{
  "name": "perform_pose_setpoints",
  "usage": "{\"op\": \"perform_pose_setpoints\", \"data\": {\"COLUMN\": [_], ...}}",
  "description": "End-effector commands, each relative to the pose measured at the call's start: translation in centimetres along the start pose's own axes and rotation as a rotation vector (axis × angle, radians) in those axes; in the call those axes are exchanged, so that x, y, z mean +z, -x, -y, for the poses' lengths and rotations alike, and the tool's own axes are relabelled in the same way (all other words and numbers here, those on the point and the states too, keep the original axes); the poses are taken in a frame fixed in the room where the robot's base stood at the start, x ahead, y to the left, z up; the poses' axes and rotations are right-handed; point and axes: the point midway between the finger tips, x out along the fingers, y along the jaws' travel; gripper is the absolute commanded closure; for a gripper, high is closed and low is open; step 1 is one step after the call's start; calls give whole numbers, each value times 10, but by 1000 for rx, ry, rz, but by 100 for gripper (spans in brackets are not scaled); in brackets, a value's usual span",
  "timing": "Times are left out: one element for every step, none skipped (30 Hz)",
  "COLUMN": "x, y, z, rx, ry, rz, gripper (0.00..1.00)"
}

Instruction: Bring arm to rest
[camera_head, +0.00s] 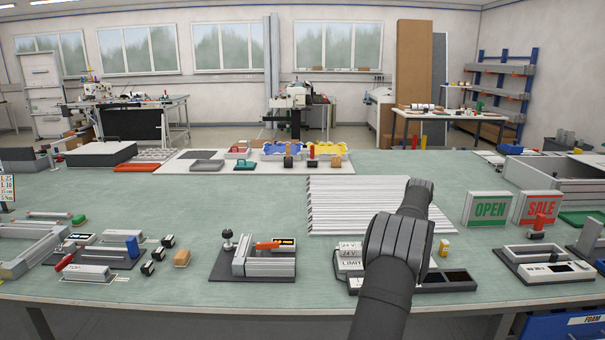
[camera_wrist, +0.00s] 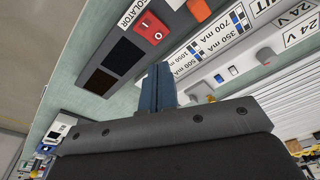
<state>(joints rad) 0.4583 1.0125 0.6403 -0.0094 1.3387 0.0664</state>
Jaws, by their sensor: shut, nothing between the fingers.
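My arm (camera_head: 398,240) reaches up from the bottom edge in the head view, just right of centre, over the table (camera_head: 240,190). It hides my gripper in that view. In the wrist view my gripper (camera_wrist: 158,88) shows as two blue-grey fingers pressed together with nothing between them. The fingers appear over a grey test panel (camera_wrist: 180,50) with mA, 24 V and ISOLATOR labels and a red rocker switch (camera_wrist: 151,28). In the head view, this panel (camera_head: 347,262) is partly hidden behind my arm.
A stack of pale profiles (camera_head: 350,205) lies behind the arm. OPEN (camera_head: 489,209) and SALE (camera_head: 538,208) signs stand to its right. A fixture with an orange handle (camera_head: 268,262) sits left of the panel. A small yellow item (camera_head: 444,247) stands right of my arm.

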Motion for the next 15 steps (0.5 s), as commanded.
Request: {"op": "perform_pose_setpoints", "data": {"x": [-2,-2,-1,0,0,0,1,2,2,3,3,4,4,4,5], "y": [11,14,16,18,21,24,26,28,31,33,35,38,41,43,46], "z": [0,-1,-2,-2,-3,-4,-4,-5,-6,-6,-7,-7,-8,-8,-9], "rx": [0,0,-3,-4,-6,-8,-9,-11,-13,-15,-17,-19,-20,-22,-23], "ry": [0,-17,-56,-83,-109,-145,-171,-197,-233,-260,-286,-321,-348,-373,-408], "rz": [-3,0,2,3,3,4,5,7,9,10,11,12,13,14,16], "gripper": [100,100,100,100,100,100,100,100,100,100,100,100,100,100,100]}}
